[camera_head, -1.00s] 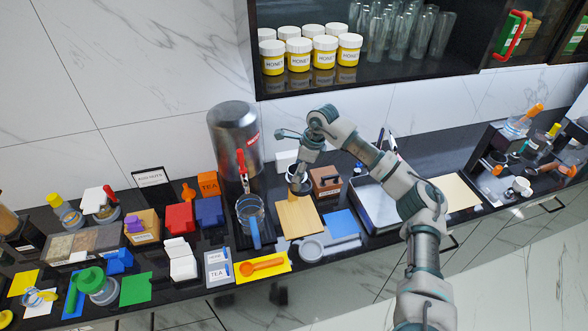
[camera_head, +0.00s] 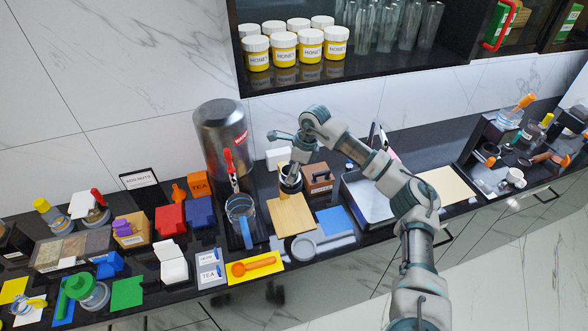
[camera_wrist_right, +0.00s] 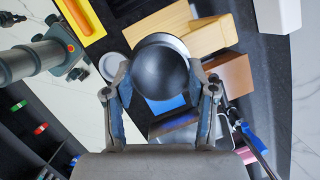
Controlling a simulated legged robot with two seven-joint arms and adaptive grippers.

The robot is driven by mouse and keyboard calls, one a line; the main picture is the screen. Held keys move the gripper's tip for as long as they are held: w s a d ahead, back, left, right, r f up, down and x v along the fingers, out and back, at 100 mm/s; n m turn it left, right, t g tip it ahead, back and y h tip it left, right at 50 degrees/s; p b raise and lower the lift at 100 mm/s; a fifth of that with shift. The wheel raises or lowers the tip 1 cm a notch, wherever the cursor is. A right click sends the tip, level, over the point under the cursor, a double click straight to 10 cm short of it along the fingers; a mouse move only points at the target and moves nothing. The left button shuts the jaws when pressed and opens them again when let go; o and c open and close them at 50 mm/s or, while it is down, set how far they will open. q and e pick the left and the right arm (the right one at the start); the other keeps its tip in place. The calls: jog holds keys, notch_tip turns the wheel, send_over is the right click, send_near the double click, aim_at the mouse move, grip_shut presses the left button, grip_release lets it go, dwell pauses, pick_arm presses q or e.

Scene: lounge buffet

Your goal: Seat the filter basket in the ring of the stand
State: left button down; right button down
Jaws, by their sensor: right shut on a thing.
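My right gripper (camera_head: 291,172) is shut on the dark round filter basket (camera_wrist_right: 160,75), which shows as a black dome between the fingers in the wrist view. In the head view the basket (camera_head: 291,184) hangs just below the fingers, at the far end of the wooden stand (camera_head: 291,215). The stand also shows in the wrist view (camera_wrist_right: 212,38), partly behind the basket. A pale rim (camera_wrist_right: 166,39) shows past the basket's edge; I cannot tell whether it is the stand's ring or the basket's own rim. Whether the basket touches the ring is hidden. My left gripper is not in view.
A glass jug (camera_head: 240,210) and steel urn (camera_head: 221,135) stand left of the stand. A brown box (camera_head: 318,178) is close on the right. A grey handled dish (camera_head: 303,248) and blue square (camera_head: 335,220) lie in front. A metal tray (camera_head: 362,195) is further right.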

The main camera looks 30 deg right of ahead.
jog(key=shift+a+f, duration=0.25)
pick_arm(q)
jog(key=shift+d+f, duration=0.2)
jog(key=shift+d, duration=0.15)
pick_arm(e)
jog(key=shift+f, duration=0.1)
pick_arm(q)
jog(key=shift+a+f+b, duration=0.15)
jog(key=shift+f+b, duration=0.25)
jog(key=shift+b, duration=0.15)
pick_arm(e)
jog(key=shift+f, duration=0.95)
jog(key=c, duration=0.7)
grip_release()
jog(key=o, duration=0.4)
jog(key=shift+a+r, duration=0.1)
jog(key=shift+a, duration=0.05)
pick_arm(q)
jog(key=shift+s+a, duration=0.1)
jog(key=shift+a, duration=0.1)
pick_arm(e)
jog(key=shift+a, duration=0.1)
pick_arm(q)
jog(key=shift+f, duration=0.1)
pick_arm(e)
jog(key=shift+r, duration=0.1)
